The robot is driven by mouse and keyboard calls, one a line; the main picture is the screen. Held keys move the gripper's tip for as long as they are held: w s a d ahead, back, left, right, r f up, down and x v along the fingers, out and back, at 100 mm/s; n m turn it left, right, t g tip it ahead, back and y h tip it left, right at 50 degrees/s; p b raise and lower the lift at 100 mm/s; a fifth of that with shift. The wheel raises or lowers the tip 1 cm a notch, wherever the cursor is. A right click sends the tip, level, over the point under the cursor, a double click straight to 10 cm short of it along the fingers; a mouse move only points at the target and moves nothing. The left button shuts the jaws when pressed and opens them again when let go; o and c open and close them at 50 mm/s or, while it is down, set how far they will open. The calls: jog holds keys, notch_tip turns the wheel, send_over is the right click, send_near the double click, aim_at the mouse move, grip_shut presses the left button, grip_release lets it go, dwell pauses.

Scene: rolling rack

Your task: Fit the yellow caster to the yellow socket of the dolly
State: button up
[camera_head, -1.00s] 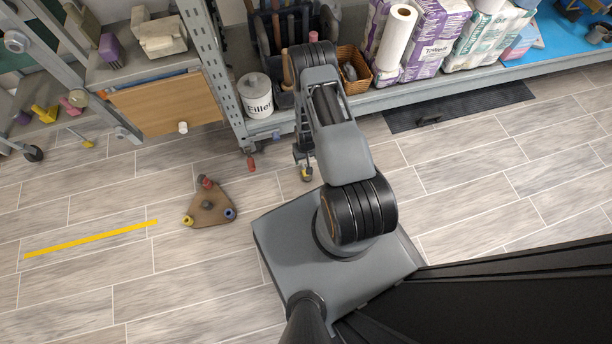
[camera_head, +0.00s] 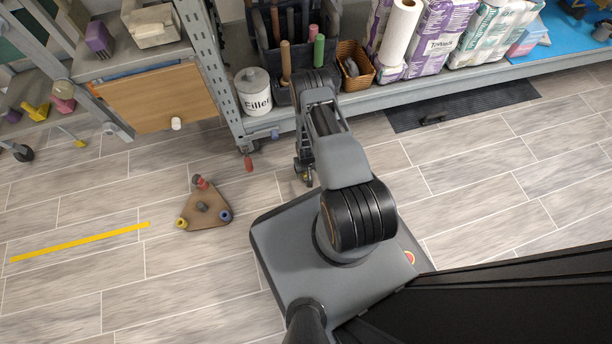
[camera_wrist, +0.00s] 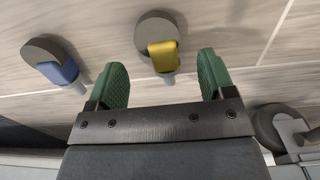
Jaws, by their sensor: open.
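The yellow caster (camera_wrist: 163,55) lies on the floor, its grey wheel up in the wrist view and its stem towards me. My gripper (camera_wrist: 162,78) is open, its green-padded fingers either side of the caster's stem end, not closed on it. In the head view my gripper (camera_head: 304,173) hangs near the floor in front of the shelf, with a bit of yellow showing by it. The brown triangular dolly (camera_head: 210,217) lies left of it on the floor. Its yellow socket (camera_head: 181,223) is at the left corner, red at the top, blue at the right.
A blue caster (camera_wrist: 58,68) lies left of the yellow one in the wrist view. A grey wheel and bracket (camera_wrist: 275,125) show at right. A red piece (camera_head: 248,163) is by the shelf post (camera_head: 211,65).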

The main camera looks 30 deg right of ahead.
notch_tip(320, 180, down, 3)
jog(key=shift+b, duration=0.5)
jog(key=shift+r, duration=0.1)
jog(key=c, duration=1)
